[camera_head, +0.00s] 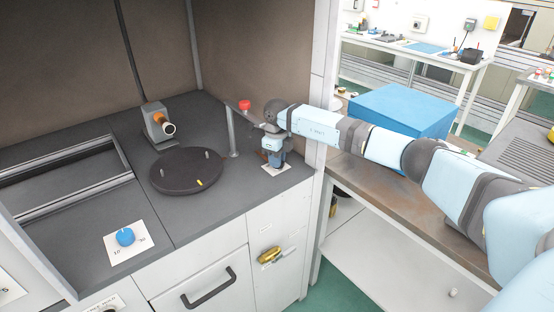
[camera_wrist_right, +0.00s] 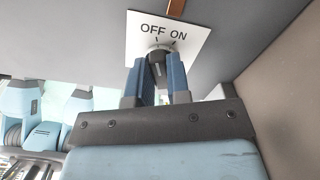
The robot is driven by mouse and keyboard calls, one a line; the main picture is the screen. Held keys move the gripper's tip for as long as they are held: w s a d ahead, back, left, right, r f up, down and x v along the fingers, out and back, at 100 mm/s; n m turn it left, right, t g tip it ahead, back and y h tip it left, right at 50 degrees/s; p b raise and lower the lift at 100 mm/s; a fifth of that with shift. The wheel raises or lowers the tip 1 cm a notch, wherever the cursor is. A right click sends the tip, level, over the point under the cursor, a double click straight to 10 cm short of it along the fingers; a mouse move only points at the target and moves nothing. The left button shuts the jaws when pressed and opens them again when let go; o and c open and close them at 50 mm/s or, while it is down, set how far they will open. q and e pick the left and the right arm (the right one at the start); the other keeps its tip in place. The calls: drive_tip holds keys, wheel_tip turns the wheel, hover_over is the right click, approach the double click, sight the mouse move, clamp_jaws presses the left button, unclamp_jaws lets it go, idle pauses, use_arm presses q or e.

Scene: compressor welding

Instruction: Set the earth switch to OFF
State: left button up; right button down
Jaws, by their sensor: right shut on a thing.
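The earth switch is a dark knob (camera_wrist_right: 157,56) on a white plate printed OFF on the left and ON on the right in the right wrist view. My right gripper (camera_wrist_right: 157,72) has its two blue fingers on either side of the knob, shut on it. The fingers hide part of the knob, so I cannot tell surely which mark it points to. In the head view my right gripper (camera_head: 277,158) points down at the white plate (camera_head: 275,170) on the grey worktop's right part. The knob is hidden there. My left gripper is not in view.
A dark round turntable (camera_head: 185,181) with pegs lies left of the gripper. A post with a red button (camera_head: 244,105) stands close behind it. A blue dial (camera_head: 125,237) is at front left. A side wall and a blue box (camera_head: 400,108) are to the right.

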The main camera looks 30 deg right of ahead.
drive_tip(key=c, duration=1.1)
unclamp_jaws()
drive_tip(key=shift+r, duration=0.1)
drive_tip(key=shift+r, duration=0.3)
wheel_tip(320, 180, up, 13)
drive_tip(key=shift+r, duration=0.1)
